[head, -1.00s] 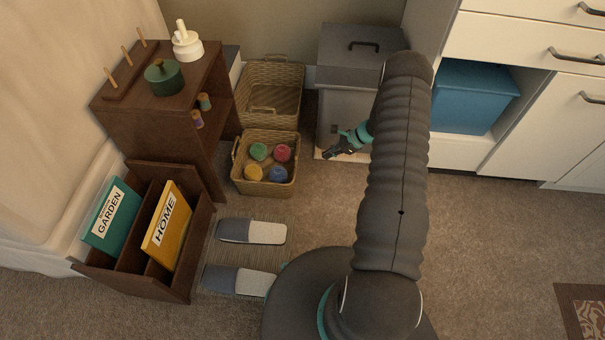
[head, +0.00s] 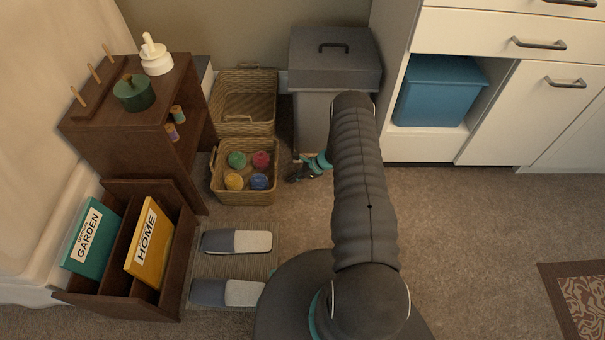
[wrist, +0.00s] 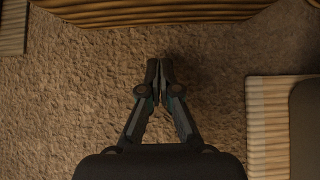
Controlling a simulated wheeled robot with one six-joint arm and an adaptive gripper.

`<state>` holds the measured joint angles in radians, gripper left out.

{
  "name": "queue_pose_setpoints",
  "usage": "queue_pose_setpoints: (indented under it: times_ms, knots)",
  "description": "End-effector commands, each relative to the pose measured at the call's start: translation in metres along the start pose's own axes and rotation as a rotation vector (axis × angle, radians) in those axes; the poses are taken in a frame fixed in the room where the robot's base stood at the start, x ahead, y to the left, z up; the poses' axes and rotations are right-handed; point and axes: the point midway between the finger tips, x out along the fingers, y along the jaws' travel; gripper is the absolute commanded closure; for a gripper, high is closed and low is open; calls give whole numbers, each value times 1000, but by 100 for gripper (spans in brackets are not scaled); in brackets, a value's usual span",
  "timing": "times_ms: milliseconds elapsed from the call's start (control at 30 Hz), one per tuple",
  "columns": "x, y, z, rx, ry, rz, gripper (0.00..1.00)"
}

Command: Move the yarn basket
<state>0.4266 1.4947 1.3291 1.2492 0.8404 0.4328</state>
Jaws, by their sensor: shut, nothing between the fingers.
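The yarn basket (head: 246,199) is a small square wicker basket on the carpet. In the head view it holds green, red, yellow and blue yarn balls. My gripper (head: 290,179) is low, just right of the basket and apart from it. In the wrist view my gripper (wrist: 158,68) has its fingertips together with nothing between them. A wicker side, which looks like the yarn basket (wrist: 150,12), crosses the top of that view, beyond the fingertips. The yarn is not visible there.
An empty wicker basket (head: 240,122) stands directly behind. A grey lidded bin (head: 312,112) is behind my gripper, on a ribbed mat (wrist: 268,125). A brown shelf unit (head: 120,140) is left; slippers (head: 237,242) lie on a mat in front.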

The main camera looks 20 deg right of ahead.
Motion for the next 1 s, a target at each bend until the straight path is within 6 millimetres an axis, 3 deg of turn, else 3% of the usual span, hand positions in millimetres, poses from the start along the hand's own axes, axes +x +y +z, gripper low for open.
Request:
queue_pose_setpoints:
  times_ms: [33, 300, 800, 1000]
  knots:
    - [10, 1, 0, -1, 0, 3, 100]
    - [29, 0, 25, 0, 0, 1, 100]
    - [35, 0, 29, -1, 0, 0, 100]
    - [65, 2, 54, -11, -1, 8, 100]
